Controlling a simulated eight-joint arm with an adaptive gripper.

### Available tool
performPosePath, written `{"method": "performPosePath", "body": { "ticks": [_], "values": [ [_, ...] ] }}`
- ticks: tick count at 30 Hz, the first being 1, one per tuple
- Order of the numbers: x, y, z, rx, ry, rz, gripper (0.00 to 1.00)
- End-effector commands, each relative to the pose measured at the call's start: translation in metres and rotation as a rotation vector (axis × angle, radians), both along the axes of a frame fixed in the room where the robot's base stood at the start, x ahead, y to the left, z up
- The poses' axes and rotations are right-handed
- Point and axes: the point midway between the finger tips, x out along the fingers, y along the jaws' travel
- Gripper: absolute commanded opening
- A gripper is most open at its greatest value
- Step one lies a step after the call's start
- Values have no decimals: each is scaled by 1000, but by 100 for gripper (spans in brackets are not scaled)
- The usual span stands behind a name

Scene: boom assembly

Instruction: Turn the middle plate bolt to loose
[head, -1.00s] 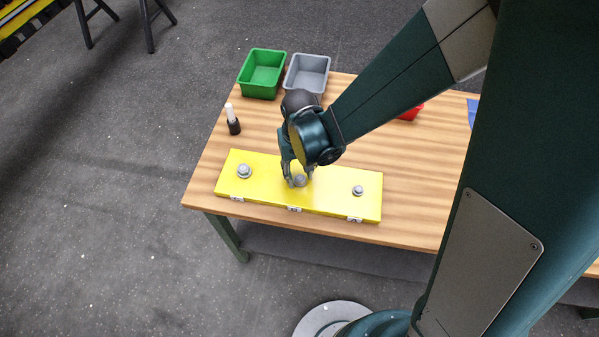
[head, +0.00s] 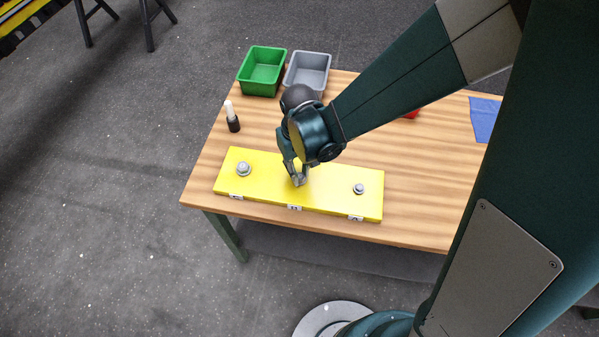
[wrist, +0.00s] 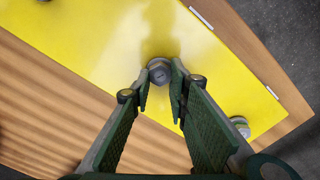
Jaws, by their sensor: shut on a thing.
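The yellow plate (head: 330,190) lies on the wooden table with three bolts along it. The middle plate bolt (wrist: 158,70) is a round grey head between my gripper's fingertips in the wrist view. My gripper (head: 299,181) points down at the plate's middle and is shut on this bolt; its fingers hide most of the bolt in the head view. The left bolt (head: 243,169) has a wide washer. The right bolt (head: 359,188) looks smaller; both stand free of my gripper. The bolt's turn angle cannot be read.
A green bin (head: 262,72) and a grey bin (head: 308,72) stand at the table's back left. A dark bottle with a white top (head: 232,116) stands left of my gripper. A red thing (head: 411,113) is partly behind my arm, and a blue sheet (head: 486,120) lies at right.

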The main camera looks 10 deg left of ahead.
Motion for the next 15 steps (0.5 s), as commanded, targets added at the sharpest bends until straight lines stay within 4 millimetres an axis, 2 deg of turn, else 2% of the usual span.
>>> {"method": "performPosePath", "body": {
  "ticks": [15],
  "values": [
    [-2, 2, -2, 0, 0, 347, 6]
  ]
}}
